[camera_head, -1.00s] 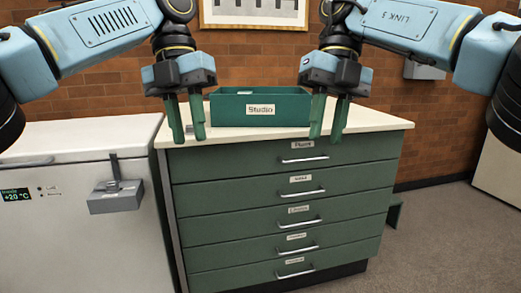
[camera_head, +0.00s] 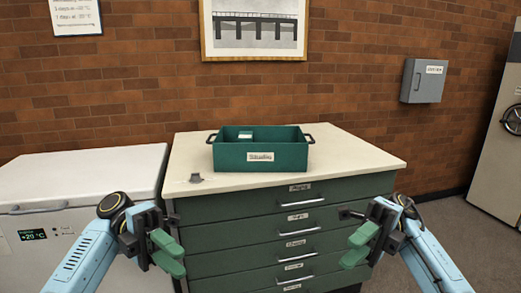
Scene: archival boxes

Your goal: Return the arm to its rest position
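My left gripper (camera_head: 169,255) is low in front of the cabinet's left side, its green fingers apart with nothing between them. My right gripper (camera_head: 359,247) is in front of the cabinet's right side, its green fingers also apart and empty. Both arms come up from the bottom corners, and both grippers are below the cabinet top. A green open box (camera_head: 285,157) with black side handles and a white front label stands on the cabinet top, clear of both grippers. A small pale-topped item (camera_head: 245,134) is inside it.
The green drawer cabinet (camera_head: 245,205) has a cream top with free room around the box and a small grey object (camera_head: 195,178) at the left. A white chest freezer (camera_head: 80,182) stands left. A grey wall box (camera_head: 424,81) and a framed picture (camera_head: 254,53) hang behind.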

